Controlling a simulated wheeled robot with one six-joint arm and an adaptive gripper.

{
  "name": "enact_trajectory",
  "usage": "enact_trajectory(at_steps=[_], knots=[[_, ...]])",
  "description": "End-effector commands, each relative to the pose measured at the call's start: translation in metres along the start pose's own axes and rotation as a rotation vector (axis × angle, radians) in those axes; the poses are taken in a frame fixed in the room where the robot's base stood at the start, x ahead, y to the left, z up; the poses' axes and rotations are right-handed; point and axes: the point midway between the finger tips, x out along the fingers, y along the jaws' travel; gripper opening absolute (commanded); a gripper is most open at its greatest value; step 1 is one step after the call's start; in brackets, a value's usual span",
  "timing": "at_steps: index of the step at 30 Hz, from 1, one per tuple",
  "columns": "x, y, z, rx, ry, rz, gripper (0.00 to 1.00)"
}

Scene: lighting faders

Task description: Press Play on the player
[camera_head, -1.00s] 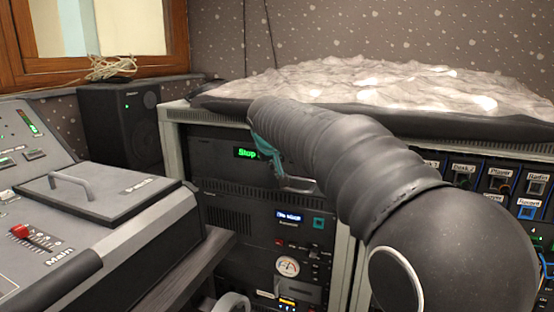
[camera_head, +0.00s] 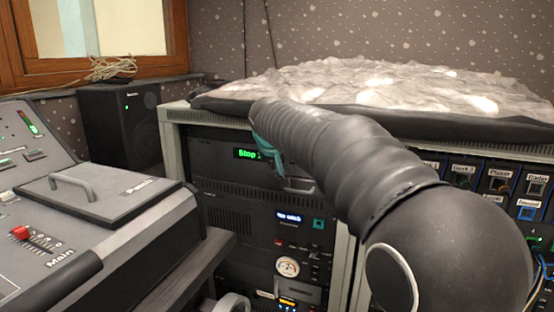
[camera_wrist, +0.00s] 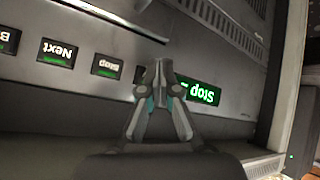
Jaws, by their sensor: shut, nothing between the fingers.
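The player is a dark rack unit (camera_head: 222,143) at the top of the rack, with a green display (camera_head: 246,153) reading "Stop". The wrist view shows its front upside down: the display (camera_wrist: 202,92), a button labelled "Stop" (camera_wrist: 106,66), a "Next" button (camera_wrist: 58,53) and a partly cut-off button (camera_wrist: 8,40). My gripper (camera_wrist: 160,66) is shut and empty, its tips over the panel between the Stop button and the display. A dark button edge shows beside the tips; its label is hidden. I cannot tell whether the tips touch. In the head view my arm hides the buttons.
Below the player, the rack holds another unit with a small blue-white display (camera_head: 289,217) and a round meter (camera_head: 287,266). A mixing desk (camera_head: 105,215) stands at left, a speaker (camera_head: 120,125) behind it. A dark-edged cushion-like top (camera_head: 225,103) overhangs the rack.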

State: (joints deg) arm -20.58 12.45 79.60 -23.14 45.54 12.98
Motion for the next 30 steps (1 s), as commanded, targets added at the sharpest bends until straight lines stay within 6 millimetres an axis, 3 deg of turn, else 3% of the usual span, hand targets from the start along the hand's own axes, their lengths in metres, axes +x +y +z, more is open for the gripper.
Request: enact_trajectory(at_steps=[30], knots=[[0.0050,0.0063,-0.0055,0.001,0.004,0.002,0.00]])
